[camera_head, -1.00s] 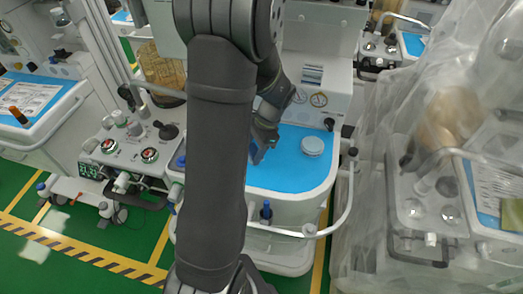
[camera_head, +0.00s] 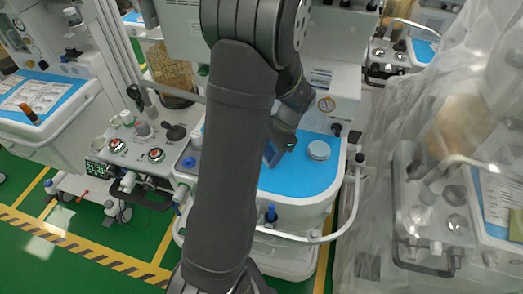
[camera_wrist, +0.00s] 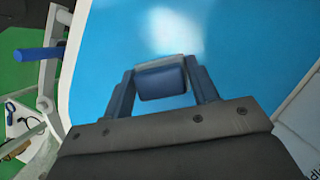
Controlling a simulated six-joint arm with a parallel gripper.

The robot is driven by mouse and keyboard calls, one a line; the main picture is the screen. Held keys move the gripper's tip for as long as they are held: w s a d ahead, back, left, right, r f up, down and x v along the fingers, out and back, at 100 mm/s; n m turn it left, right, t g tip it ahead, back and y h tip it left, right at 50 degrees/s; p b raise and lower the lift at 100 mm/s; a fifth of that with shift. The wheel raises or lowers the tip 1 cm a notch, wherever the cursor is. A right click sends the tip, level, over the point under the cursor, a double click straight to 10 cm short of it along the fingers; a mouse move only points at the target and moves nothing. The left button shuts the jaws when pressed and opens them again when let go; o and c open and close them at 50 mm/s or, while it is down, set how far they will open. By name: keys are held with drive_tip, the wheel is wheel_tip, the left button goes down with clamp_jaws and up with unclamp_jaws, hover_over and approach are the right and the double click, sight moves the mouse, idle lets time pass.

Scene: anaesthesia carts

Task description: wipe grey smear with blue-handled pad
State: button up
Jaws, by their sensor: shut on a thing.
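My gripper (camera_wrist: 160,76) is shut on the blue handle (camera_wrist: 162,84) of the pad, with one dark blue finger on each side. A thin grey edge of the pad (camera_wrist: 158,62) shows just beyond the handle in the wrist view. The pad is over the blue cart top (camera_head: 300,180); I cannot tell whether it touches. A pale, blurred patch (camera_wrist: 172,28) lies on the blue surface ahead of the pad; I cannot tell whether it is the grey smear or a reflection. In the head view my gripper (camera_head: 272,152) is left of a round white disc, and my arm hides part of the cart top.
The round white disc (camera_head: 318,150) sits on the cart top at the right. A white rail (camera_head: 345,215) curves around the cart's front and right. Knobs and dials (camera_head: 157,155) stand at the left. A plastic-draped cart (camera_head: 430,170) is close on the right.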

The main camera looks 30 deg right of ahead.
sight(283, 163)
drive_tip(key=shift+s+d, duration=1.55)
drive_tip(key=shift+w+a, duration=3.55)
wheel_tip(283, 163, up, 8)
drive_tip(key=shift+s+d+r, duration=0.1)
drive_tip(key=shift+s, duration=0.05)
